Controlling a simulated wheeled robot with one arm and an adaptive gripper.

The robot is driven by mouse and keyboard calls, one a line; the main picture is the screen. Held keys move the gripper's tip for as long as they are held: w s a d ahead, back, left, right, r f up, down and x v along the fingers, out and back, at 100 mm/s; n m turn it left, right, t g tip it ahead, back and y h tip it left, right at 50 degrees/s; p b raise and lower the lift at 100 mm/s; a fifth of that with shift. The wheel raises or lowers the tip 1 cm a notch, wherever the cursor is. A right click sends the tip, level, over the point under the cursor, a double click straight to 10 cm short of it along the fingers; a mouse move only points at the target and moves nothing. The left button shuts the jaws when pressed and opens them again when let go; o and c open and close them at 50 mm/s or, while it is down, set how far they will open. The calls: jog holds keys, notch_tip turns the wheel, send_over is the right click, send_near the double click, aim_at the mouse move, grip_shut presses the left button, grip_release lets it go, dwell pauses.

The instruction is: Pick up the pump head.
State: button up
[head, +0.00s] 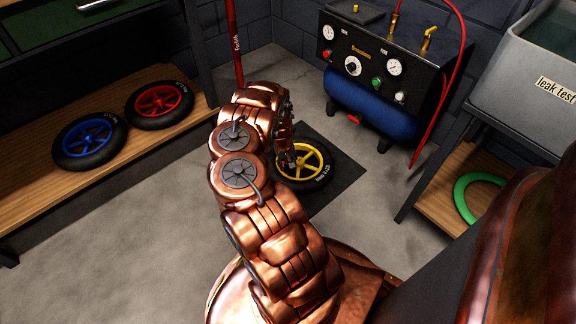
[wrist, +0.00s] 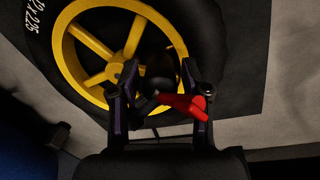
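In the wrist view my gripper (wrist: 158,68) has its two fingers spread, with a clear gap between the tips. A dark part with a red lever, which looks like the pump head (wrist: 182,104), lies between the fingers. The red part reaches across to the right finger; whether it touches is unclear. The dark part blends into the tyre and shadow. In the head view my gripper (head: 289,158) is low over the yellow-rimmed wheel (head: 311,177), and my arm hides part of the wheel. The pump head cannot be made out there.
The yellow wheel lies on a dark mat (head: 338,186). A blue compressor (head: 372,105) with gauges and a red hose (head: 449,88) stands behind. A wooden shelf (head: 40,208) at left holds a blue wheel (head: 88,139) and a red wheel (head: 159,103). A grey leak-test tank (head: 520,75) is at right.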

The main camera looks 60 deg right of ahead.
grip_shut()
jog(key=shift+r, duration=0.1)
